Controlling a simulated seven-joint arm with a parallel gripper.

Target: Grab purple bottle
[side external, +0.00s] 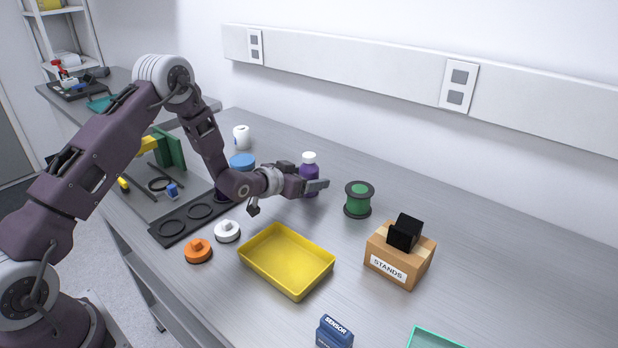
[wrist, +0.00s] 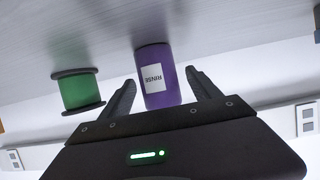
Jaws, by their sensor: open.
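The purple bottle (side external: 309,174) has a white cap and stands on the grey bench near the wall. In the wrist view the bottle (wrist: 158,78) shows a white label reading RINSE, and the picture is upside down. My gripper (side external: 313,184) is level with the bottle, and one finger covers part of it in the side view. In the wrist view my gripper (wrist: 160,88) is open, with one finger on each side of the bottle.
A green spool (side external: 359,199) stands right of the bottle. A white container (side external: 241,137) stands behind. The wall is close behind the bottle.

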